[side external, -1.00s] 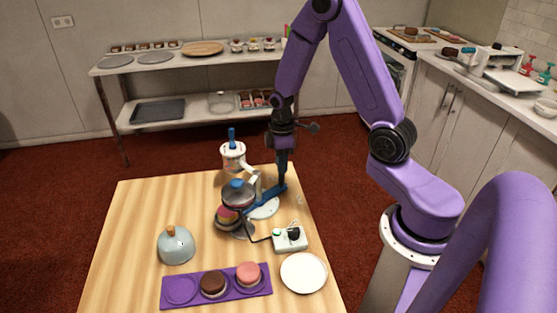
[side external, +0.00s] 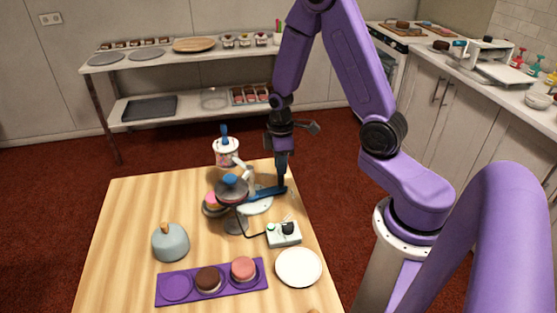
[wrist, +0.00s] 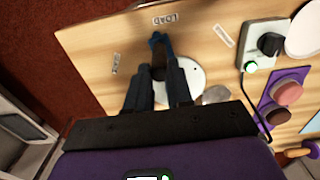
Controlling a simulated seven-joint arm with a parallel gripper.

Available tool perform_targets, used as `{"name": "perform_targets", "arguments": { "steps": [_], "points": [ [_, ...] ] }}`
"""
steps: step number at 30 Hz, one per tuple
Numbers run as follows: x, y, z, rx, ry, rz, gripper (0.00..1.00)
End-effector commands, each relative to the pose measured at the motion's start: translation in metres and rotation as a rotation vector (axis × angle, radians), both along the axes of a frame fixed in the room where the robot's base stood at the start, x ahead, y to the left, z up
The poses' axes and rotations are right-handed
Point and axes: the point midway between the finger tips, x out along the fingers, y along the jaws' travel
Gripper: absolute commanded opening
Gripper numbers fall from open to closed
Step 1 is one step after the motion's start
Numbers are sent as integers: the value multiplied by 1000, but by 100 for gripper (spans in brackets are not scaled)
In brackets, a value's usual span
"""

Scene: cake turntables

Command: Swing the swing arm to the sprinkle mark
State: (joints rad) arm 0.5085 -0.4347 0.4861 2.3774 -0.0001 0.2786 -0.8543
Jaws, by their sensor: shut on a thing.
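My gripper (side external: 283,188) is shut on the outer end of the blue swing arm (side external: 265,192); the fingers (wrist: 160,85) point down at it in the wrist view. The arm crosses a white round base (side external: 258,207). A layered cake (side external: 212,205) with a pink layer sits toward the arm's far side, partly behind a dark round head with a blue knob (side external: 230,180). A white jar with a blue top (side external: 226,152), perhaps the sprinkle holder, stands behind. The wrist view shows a LOAD mark (wrist: 168,19) and two marks too small to read, one left (wrist: 116,62), one right (wrist: 222,36).
A white control box (side external: 284,234) with a black knob and cable sits at the right. A white plate (side external: 298,267), a purple tray with cakes (side external: 176,287) and a grey-blue dome (side external: 171,244) are nearer the front. The table's left side is clear.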

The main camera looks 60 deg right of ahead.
Motion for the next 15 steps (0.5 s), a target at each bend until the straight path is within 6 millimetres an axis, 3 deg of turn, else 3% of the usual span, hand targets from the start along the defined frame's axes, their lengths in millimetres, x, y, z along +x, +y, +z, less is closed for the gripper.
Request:
{"name": "perform_targets", "arguments": {
  "steps": [15],
  "points": [
    [-6,5,0,0,-4,1,1]
  ]
}}
